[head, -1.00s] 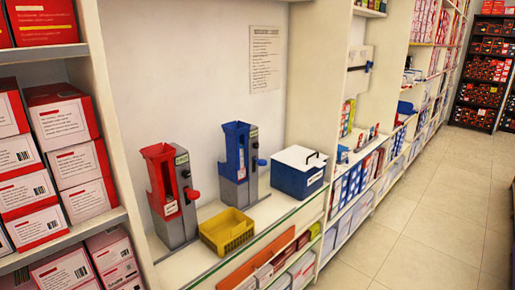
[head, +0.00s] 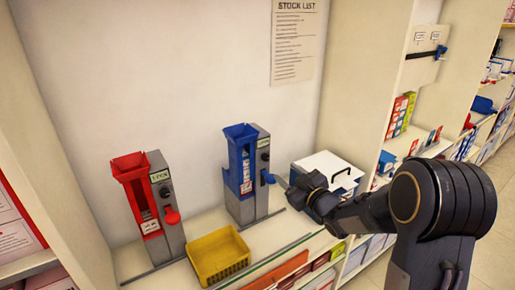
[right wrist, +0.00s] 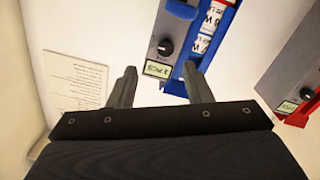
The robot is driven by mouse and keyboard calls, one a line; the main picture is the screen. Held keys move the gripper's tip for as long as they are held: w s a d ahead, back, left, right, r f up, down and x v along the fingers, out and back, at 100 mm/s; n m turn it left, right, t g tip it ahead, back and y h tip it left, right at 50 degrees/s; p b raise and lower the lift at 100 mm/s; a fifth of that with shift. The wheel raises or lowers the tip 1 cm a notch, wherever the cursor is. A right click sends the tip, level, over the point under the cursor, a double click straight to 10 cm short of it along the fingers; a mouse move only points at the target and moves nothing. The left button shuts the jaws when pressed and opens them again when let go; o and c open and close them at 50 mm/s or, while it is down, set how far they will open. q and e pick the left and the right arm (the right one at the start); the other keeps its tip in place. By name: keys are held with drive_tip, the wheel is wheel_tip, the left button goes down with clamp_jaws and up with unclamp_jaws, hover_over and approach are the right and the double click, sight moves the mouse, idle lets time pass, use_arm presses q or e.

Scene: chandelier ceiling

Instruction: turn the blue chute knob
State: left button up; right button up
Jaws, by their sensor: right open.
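The blue chute (head: 238,150) stands on the shelf, fixed to a grey upright with dark dials. Its blue knob (head: 268,178) sticks out low on the upright's right side. My right gripper (head: 281,183) is just right of the knob in the head view, with a small gap seeming to remain. In the right wrist view, which is upside down, the two fingers of my right gripper (right wrist: 159,70) are apart with nothing between them. The blue chute (right wrist: 204,45) is behind them, and part of the blue knob (right wrist: 182,8) shows at the top edge. My left gripper is out of view.
A red chute (head: 135,175) with a red knob (head: 172,216) stands to the left. A yellow basket (head: 218,256) sits in front, between the two chutes. A white-lidded blue box (head: 327,166) is close behind my right gripper. A stock list (head: 299,40) hangs on the back wall.

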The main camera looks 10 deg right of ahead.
sight(267, 158)
drive_tip(key=shift+n+y, duration=0.3)
drive_tip(key=shift+y, duration=0.1)
drive_tip(key=x, duration=0.2)
drive_tip(key=p+x, duration=0.1)
drive_tip(key=x, duration=0.1)
drive_tip(key=p+x, duration=0.1)
drive_tip(key=x, duration=0.2)
drive_tip(key=shift+s+a, duration=0.1)
drive_tip(key=shift+a, duration=0.2)
drive_tip(key=shift+x, duration=0.75)
